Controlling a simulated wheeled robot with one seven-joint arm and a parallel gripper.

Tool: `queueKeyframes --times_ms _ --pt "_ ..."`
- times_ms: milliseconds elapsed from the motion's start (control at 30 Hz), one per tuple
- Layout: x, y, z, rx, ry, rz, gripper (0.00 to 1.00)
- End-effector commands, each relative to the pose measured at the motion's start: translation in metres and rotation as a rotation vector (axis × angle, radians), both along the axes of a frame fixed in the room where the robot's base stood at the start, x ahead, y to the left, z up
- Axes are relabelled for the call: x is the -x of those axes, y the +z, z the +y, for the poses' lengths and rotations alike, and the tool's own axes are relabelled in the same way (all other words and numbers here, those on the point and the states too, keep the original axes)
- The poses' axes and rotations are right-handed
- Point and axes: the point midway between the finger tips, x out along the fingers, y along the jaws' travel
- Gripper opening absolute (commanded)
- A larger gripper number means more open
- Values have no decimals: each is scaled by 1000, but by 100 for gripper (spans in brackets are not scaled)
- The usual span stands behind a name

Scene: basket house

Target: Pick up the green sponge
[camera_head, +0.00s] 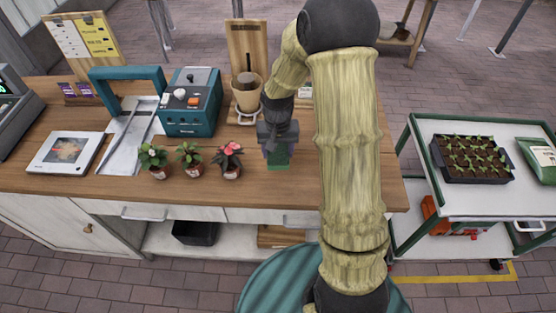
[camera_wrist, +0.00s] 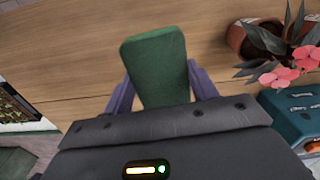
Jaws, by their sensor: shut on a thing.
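The green sponge (camera_wrist: 156,68) is a green block between the two purple-grey fingers of my gripper (camera_wrist: 160,86) in the wrist view. The fingers touch its two sides and its far end sticks out past them. In the head view my gripper (camera_head: 278,150) points down over the wooden counter (camera_head: 240,197) near its front edge, with the sponge (camera_head: 278,160) partly showing between the fingers. I cannot tell whether the sponge touches the counter.
Several small potted plants (camera_head: 190,158) stand left of my gripper. A teal device (camera_head: 190,105) and a wooden holder with a cup (camera_head: 247,92) stand behind. A cart (camera_head: 425,150) with a seedling tray (camera_head: 472,158) is at the right. The counter front is partly clear.

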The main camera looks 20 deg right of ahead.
Motion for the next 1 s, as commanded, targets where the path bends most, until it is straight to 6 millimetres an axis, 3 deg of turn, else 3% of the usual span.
queueKeyframes --times_ms 167,633,667,733,767,1000 --pt "0 11 0 -1 0 0 37" --pt "0 11 0 0 0 1 37" --pt "0 11 0 0 0 1 56" --pt "0 11 0 0 0 1 42" --pt "0 11 0 0 0 1 40" --pt "0 11 0 0 0 1 39"
